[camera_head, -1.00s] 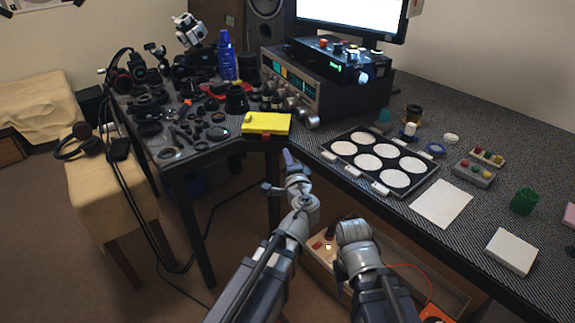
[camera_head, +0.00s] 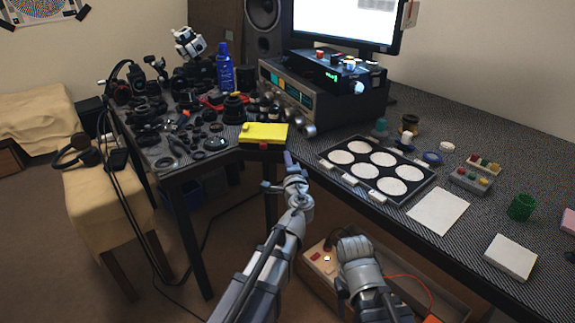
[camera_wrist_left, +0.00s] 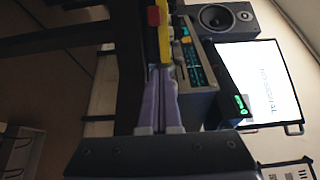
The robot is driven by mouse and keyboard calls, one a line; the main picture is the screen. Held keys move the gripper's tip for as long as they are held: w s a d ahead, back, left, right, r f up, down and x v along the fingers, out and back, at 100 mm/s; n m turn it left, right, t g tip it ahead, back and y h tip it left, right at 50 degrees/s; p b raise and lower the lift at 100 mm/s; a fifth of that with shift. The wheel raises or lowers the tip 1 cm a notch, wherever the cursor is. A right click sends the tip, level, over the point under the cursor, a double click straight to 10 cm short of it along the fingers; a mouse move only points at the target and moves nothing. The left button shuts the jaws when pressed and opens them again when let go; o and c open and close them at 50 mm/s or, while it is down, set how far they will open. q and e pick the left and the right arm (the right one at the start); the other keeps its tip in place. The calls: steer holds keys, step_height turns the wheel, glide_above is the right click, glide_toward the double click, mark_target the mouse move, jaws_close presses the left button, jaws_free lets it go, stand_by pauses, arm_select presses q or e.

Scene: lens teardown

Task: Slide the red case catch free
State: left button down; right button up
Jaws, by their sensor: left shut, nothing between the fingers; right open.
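The yellow case (camera_head: 262,133) lies at the inner corner of the desk. Its red catch (camera_head: 264,146) shows on its front edge. In the left wrist view the red catch (camera_wrist_left: 154,15) is at the top, beside the yellow case (camera_wrist_left: 164,42). My left gripper (camera_head: 288,157) is shut and empty, just in front of and right of the catch. In the wrist view its purple fingers (camera_wrist_left: 162,75) lie together, pointing towards the case, apart from the catch. My right gripper (camera_head: 350,240) is low, over the open drawer; its fingers are hard to make out.
Lens parts and a blue bottle (camera_head: 225,68) crowd the desk behind and left of the case. A silver receiver (camera_head: 300,95) stands behind it to the right. A tray with white discs (camera_head: 378,168) lies right. The open drawer (camera_head: 315,262) is below.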

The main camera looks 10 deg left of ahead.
mark_target(263, 147)
arm_select(q)
steer(key=x, duration=0.4)
steer(key=shift+w, duration=0.1)
steer(key=a, duration=0.3)
steer(key=shift+a, duration=0.6)
steer(key=shift+s+a, duration=0.15)
steer(key=shift+a, duration=0.6)
steer(key=shift+s+a, duration=0.15)
steer(key=shift+a, duration=0.65)
